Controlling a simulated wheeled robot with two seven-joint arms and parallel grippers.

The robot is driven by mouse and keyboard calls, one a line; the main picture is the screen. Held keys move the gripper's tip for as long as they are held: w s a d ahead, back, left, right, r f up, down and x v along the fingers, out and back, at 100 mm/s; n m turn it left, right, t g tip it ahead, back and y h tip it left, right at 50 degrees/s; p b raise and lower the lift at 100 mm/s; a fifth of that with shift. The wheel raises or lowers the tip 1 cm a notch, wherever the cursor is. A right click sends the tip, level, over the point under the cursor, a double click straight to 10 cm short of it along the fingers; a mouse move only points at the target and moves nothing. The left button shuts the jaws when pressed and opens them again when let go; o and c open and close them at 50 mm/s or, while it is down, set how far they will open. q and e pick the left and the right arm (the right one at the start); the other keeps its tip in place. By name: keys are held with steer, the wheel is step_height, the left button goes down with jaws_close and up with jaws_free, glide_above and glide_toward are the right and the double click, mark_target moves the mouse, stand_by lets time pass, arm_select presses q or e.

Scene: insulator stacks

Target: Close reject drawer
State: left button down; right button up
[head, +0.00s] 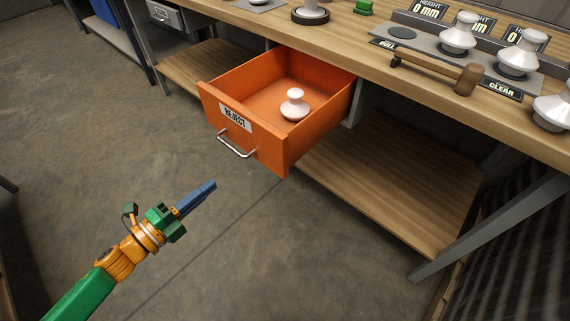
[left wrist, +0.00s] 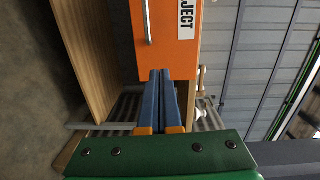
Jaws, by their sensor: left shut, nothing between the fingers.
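The orange reject drawer (head: 253,143) is pulled out from under the workbench in the head view. It has a "REJECT" label and a metal bar handle (head: 236,148) on its front. A white insulator (head: 295,104) stands inside it. My left gripper (head: 212,185) is shut and empty, in front of and below the drawer front, apart from the handle. In the left wrist view the blue fingers (left wrist: 164,75) are together and point toward the drawer front (left wrist: 170,50), with the handle (left wrist: 147,22) to their left. My right gripper is not in view.
The wooden workbench (head: 335,38) holds several white insulators (head: 458,36), a wooden mallet (head: 440,72) and height displays. A lower wooden shelf (head: 400,185) lies right of the drawer. A closed grey drawer (head: 165,14) is at the far left. The floor before the drawer is clear.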

arm_select(q)
steer(key=d+r+m+h, duration=0.1)
glide_toward(261, 146)
steer(key=x, duration=0.5)
steer(key=shift+w+d+r, duration=0.15)
steer(key=shift+w+d, duration=0.05)
steer(key=shift+w, duration=0.15)
steer(key=shift+w+d, duration=0.4)
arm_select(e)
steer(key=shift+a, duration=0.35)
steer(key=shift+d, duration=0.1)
